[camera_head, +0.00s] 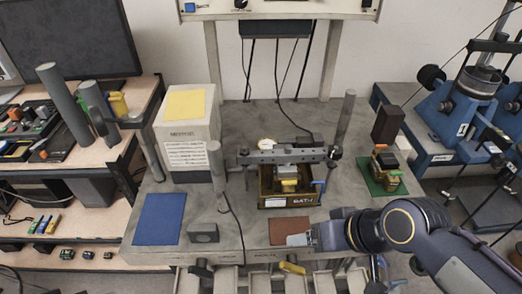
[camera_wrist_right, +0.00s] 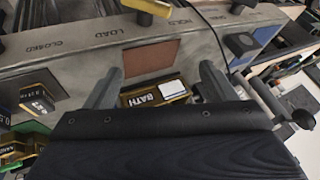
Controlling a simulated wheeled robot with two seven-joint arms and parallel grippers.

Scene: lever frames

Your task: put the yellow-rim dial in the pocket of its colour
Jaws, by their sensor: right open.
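I cannot make out a yellow-rim dial for certain, nor a pocket of its colour. A dark box marked BATH (camera_head: 291,198) with a yellow block (camera_head: 289,186) on it stands mid-bench under a grey crossbar (camera_head: 288,156). My right gripper (camera_head: 298,239) is open and empty, over the front of the bench beside a red-brown pad (camera_head: 282,228). In the right wrist view its fingers (camera_wrist_right: 160,72) stand apart, with the pad (camera_wrist_right: 150,57) and the BATH box (camera_wrist_right: 150,95) showing between them. My left gripper is out of view.
A blue pad (camera_head: 159,219) lies front left. A yellow pad (camera_head: 186,103) tops a white box (camera_head: 187,146) at the back left. A small device (camera_head: 384,160) stands on a green pad (camera_head: 394,186) at right. Grey posts (camera_head: 217,171) rise from the bench. A yellow lever (camera_head: 291,267) sits at its front edge.

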